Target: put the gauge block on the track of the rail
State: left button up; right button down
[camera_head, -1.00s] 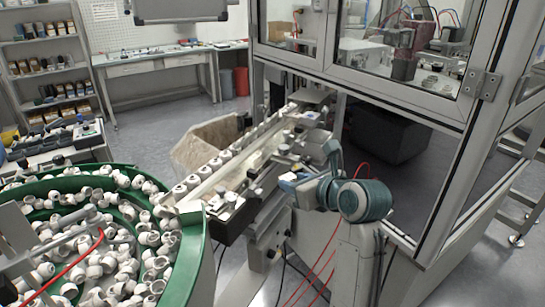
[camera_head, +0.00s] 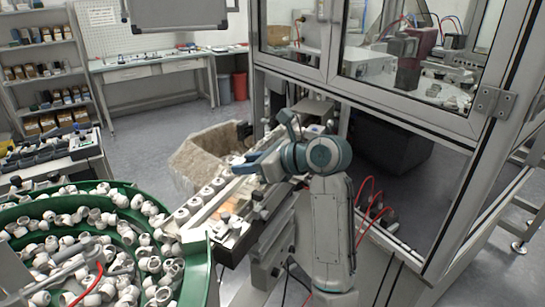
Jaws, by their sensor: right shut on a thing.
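The rail (camera_head: 205,212) runs from the green bowl up and away to the right toward the machine cabinet. White caps (camera_head: 207,193) stand in a row along its left side. My right gripper (camera_head: 242,166) comes in from the right and is over the middle of the rail, its blue fingers pointing left. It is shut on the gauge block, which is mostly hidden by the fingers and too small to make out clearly. I cannot tell whether the block touches the track. My left gripper is not in view.
A green bowl feeder (camera_head: 199,262) full of white caps stands at the lower left. A beige bin (camera_head: 197,152) is behind the rail. The glazed machine cabinet (camera_head: 420,112) stands close on the right, with red hoses (camera_head: 369,215) below it.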

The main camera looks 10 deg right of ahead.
jog(key=w+d, duration=0.2)
jog(key=w+d+p, duration=0.1)
jog(key=w+d, duration=0.2)
jog(key=w+d+f+p, duration=0.1)
jog(key=w+d, duration=0.1)
jog(key=d, duration=0.1)
jog(key=shift+w, duration=0.35)
jog(key=shift+f, duration=0.1)
jog(key=shift+f+p, duration=0.8)
jog(key=shift+f, duration=0.9)
jog(key=c, duration=1.2)
grip_release()
jog(key=shift+f, duration=0.15)
